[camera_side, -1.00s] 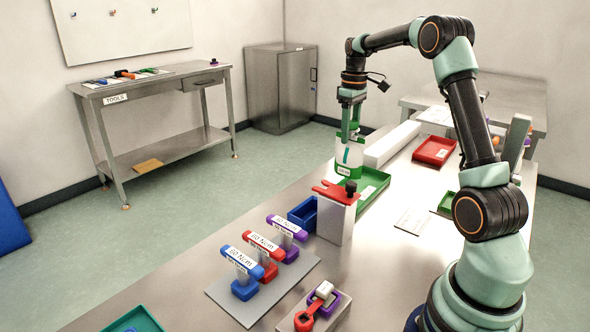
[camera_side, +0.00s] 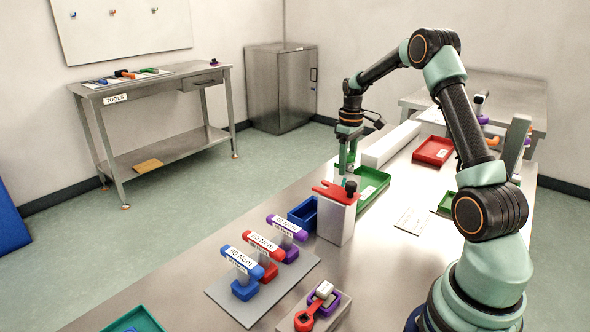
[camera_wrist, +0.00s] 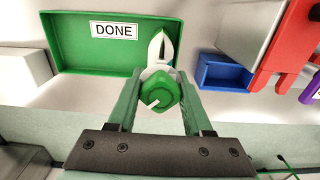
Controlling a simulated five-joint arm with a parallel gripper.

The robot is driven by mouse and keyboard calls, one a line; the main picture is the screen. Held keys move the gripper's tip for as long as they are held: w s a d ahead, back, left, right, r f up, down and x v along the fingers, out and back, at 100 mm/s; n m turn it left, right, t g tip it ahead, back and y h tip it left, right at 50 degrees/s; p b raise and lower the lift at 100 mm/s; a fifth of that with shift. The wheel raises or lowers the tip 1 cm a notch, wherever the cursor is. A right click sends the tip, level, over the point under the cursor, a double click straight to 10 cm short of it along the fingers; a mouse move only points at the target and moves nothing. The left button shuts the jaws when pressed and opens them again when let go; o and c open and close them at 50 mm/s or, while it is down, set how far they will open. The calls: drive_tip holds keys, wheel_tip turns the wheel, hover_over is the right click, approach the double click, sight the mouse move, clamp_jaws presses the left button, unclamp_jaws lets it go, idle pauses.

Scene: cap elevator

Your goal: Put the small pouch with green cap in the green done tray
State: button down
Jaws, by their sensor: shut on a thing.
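My gripper (camera_side: 347,160) is shut on the green cap (camera_wrist: 162,92) of the small pouch. The cap sits between both fingers in the wrist view. The white pouch body (camera_wrist: 160,50) shows beyond the cap, overlapping the right edge of the green done tray (camera_wrist: 70,62) in that view. The tray has a DONE label and looks empty where it shows. In the side view the tray (camera_side: 381,179) lies beside and behind the gripper. There the pouch is mostly hidden behind a grey block with a red top. I cannot tell whether the pouch touches anything.
The grey block with a red top (camera_side: 337,212) stands close in front of my gripper. A blue bin (camera_side: 303,212) is beside it. A red tray (camera_side: 434,151) and a long white box (camera_side: 390,144) lie farther back. Coloured torque drivers (camera_side: 243,270) stand at the front left.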

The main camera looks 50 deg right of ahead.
drive_tip(key=shift+c, duration=1.6)
unclamp_jaws()
drive_tip(key=shift+f, duration=0.1)
